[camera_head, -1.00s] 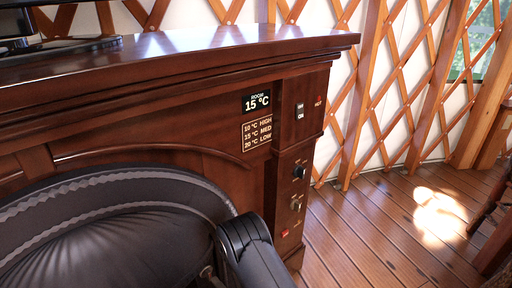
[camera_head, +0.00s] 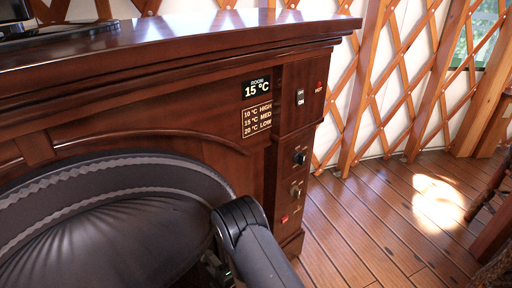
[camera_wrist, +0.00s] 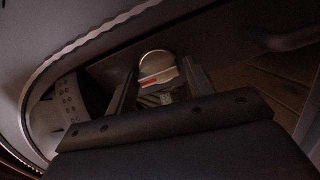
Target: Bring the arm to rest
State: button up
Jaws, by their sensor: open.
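My gripper (camera_wrist: 160,80) shows in the wrist view, with its two dark fingers apart. A pale, round-topped thing with a red-orange mark (camera_wrist: 157,72) appears between and beyond the fingers; I cannot tell what it is or its distance, and no grip on it shows. In the head view a black link of my arm stands at the lower middle, in front of the wooden cabinet (camera_head: 190,120). My gripper is out of sight there.
A black rounded surface with zigzag trim (camera_head: 110,235) fills the lower left, close to my arm. The cabinet front carries a 15 °C room display (camera_head: 257,89), a switch (camera_head: 300,97) and knobs (camera_head: 299,158). Wooden floor (camera_head: 370,220) is open to the right, before the lattice wall (camera_head: 400,80).

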jog(key=shift+s+d+r+m+p, duration=0.1)
jog(key=shift+s+d+m+p, duration=0.25)
jog(key=shift+m+p, duration=1.95)
jog(key=shift+s+d+m+p, duration=0.35)
jog(key=shift+m+p, duration=1)
jog(key=shift+m, duration=1.95)
jog(key=shift+s+d+r+m+p, duration=0.1)
jog(key=shift+s+d+m+p, duration=0.2)
jog(key=shift+m+p, duration=2)
jog(key=shift+d+m+b, duration=0.1)
jog(key=shift+m+b, duration=0.35)
jog(key=shift+m, duration=0.05)
